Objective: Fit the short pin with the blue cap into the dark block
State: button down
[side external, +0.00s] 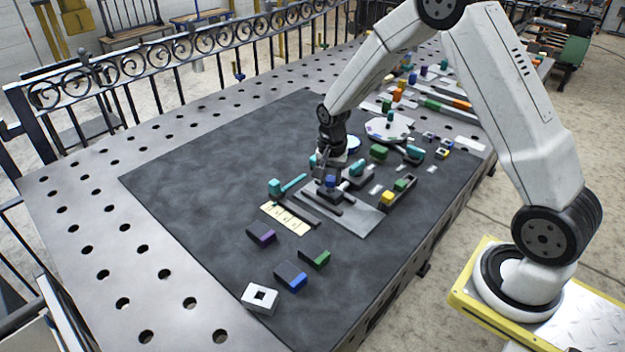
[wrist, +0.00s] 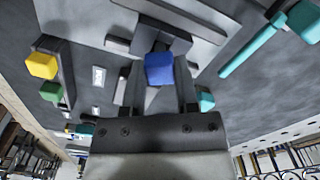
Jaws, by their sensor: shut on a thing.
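The blue cap (side external: 330,181) of the short pin is between the fingers of my gripper (side external: 328,178), which is shut on it. In the wrist view the blue cap (wrist: 159,69) sits in the middle, between the two fingers (wrist: 159,92). The pin's shaft is hidden under the cap. A dark block (wrist: 161,38) shows just beyond the cap in the wrist view, on the grey plate (side external: 366,222).
A dark holder with a yellow block (side external: 387,197) and a green block (side external: 400,185) stands right of the plate. A teal-ended rod (side external: 275,187) and a cream strip (side external: 285,218) lie left. Several loose blocks lie in front; the mat's (side external: 190,190) left side is clear.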

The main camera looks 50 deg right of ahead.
jog(key=shift+f, duration=0.95)
dwell(0.6)
grip_release()
dwell(0.3)
jog(key=shift+r, duration=0.15)
jog(key=shift+r, duration=3.35)
